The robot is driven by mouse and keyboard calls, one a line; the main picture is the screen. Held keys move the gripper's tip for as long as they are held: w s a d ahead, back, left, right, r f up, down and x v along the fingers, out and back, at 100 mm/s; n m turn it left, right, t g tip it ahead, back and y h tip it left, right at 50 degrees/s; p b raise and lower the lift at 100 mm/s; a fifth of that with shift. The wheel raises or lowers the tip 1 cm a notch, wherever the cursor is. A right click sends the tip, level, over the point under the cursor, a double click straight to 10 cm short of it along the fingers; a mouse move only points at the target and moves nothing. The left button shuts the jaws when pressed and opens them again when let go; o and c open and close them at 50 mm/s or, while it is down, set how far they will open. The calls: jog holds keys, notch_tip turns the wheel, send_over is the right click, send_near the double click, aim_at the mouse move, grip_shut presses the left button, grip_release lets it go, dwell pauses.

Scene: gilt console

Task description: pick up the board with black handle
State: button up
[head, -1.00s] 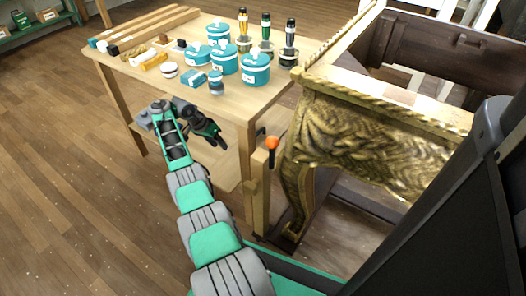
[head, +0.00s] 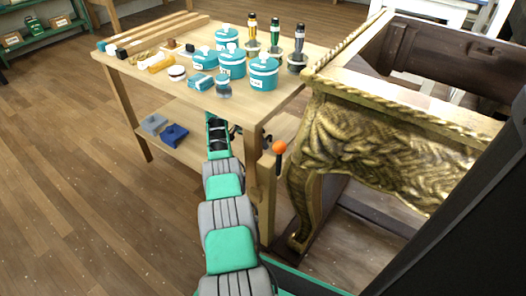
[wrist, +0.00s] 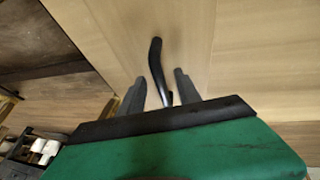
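In the wrist view a curved black handle (wrist: 156,62) stands out against a broad pale wooden board surface (wrist: 185,35). My gripper (wrist: 158,82) is open, with one grey finger on each side of the handle's lower part. I cannot tell whether either finger touches it. In the head view my gripper is mostly hidden behind my own arm and the front leg of the wooden workbench. A small dark piece (head: 267,141) shows by that leg; I cannot tell whether it is the same handle.
The workbench (head: 150,85) holds teal canisters (head: 264,73), bottles (head: 299,50) and wooden bars. Its lower shelf carries blue and grey items (head: 174,135). A gilt carved console (head: 350,140) stands close on the right, near an orange knob (head: 279,146). The floor at left is clear.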

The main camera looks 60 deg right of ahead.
jog(key=shift+s+d+f, duration=0.15)
jog(key=shift+d+f, duration=0.15)
jog(key=shift+f, duration=0.35)
grip_shut()
dwell(0.9)
jog(key=shift+r, duration=0.15)
